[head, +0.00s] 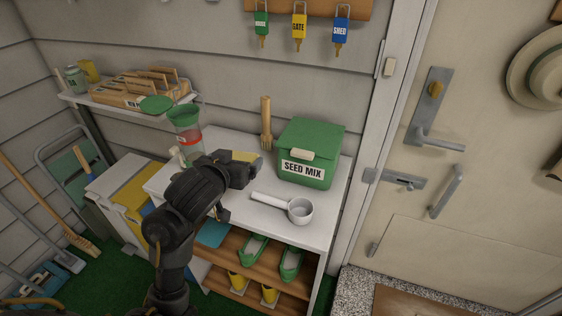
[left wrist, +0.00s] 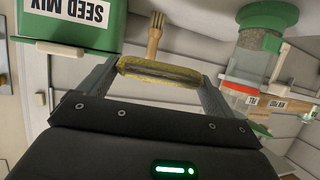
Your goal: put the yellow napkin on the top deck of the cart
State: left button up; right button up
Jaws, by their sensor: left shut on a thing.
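My left gripper (head: 242,172) is above the white bench top, left of the green seed mix box. It is shut on a folded yellow cloth, the yellow napkin (left wrist: 158,73), which spans between the two fingertips in the left wrist view. A yellowish edge of the napkin (head: 246,157) also shows beside the gripper in the head view. I cannot tell for certain which thing is the cart; no clear top deck shows. My right gripper is not in view.
White and yellow bins (head: 120,196) stand left. A wall shelf (head: 82,103) hangs behind.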

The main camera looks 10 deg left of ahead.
pick_arm(q)
jog(key=s+d+r+m+h+p, duration=0.2)
jog(key=s+d+p, duration=0.2)
jog(key=s+d, duration=0.15)
jog(key=w+a+f, duration=0.1)
jog(key=a, duration=0.1)
jog(key=w+a+f, duration=0.3)
jog(key=w+a, duration=0.1)
jog(key=shift+w+a+f+p, duration=0.2)
jog(key=shift+f+p, duration=0.1)
jog(key=a+f+b, duration=0.1)
jog(key=w+f, duration=0.1)
jog(key=f, duration=0.1)
jog(key=w+a+f+b, duration=0.1)
jog(key=shift+w+a+f+b, duration=0.1)
jog(key=shift+a+f+b, duration=0.05)
jog(key=shift+a+b, duration=0.2)
jog(key=shift+w+a+f, duration=0.2)
jog(key=shift+a+f, duration=0.1)
jog(key=shift+a, duration=0.05)
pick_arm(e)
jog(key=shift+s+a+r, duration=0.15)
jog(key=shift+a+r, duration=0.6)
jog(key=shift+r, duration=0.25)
